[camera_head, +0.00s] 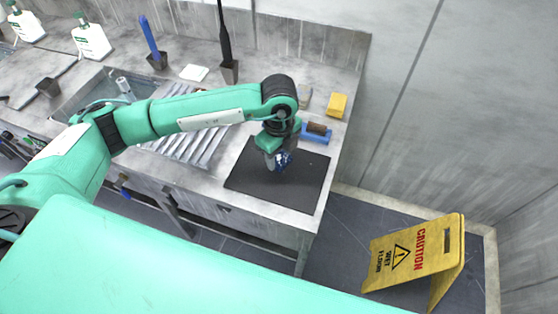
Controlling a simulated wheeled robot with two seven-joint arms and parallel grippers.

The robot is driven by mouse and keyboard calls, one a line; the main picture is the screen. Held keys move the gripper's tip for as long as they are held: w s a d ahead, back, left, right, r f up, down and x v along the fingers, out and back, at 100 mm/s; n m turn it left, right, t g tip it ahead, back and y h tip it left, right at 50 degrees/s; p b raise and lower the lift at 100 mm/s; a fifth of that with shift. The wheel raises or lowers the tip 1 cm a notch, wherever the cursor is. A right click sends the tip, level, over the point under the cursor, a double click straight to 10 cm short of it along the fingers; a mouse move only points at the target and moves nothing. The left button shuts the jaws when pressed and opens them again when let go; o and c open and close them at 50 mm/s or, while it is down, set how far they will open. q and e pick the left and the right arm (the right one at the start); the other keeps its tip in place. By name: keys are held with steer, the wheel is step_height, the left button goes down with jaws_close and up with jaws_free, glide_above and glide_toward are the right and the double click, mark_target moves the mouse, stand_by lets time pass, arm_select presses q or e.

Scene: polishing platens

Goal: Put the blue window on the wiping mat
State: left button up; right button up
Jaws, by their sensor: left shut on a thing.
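The wiping mat (252,182) is a dark rectangle lying on the grey counter near its right end. My left gripper (275,160) points down over the middle of the mat. It is shut on the blue window (285,160), a small dark blue piece partly hidden by the fingers. The window is over the mat; I cannot tell whether it touches it. My right gripper is not in view.
A blue holder with a brown block (317,130) stands just behind the mat. A yellow sponge (337,104) lies further back. A sink (88,92) and ribbed drainboard (190,145) are to the left. A yellow caution sign (418,252) stands on the floor at right.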

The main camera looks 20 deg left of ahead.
mark_target(279, 157)
arm_select(q)
step_height(279, 157, down, 4)
steer(key=shift+f+p, duration=0.1)
steer(key=shift+p, duration=0.3)
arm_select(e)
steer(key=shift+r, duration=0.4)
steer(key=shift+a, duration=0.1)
arm_select(q)
steer(key=shift+f, duration=0.2)
steer(key=o, duration=1)
steer(key=shift+o, duration=0.2)
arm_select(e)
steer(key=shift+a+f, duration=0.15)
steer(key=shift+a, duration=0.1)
arm_select(q)
steer(key=shift+r, duration=0.1)
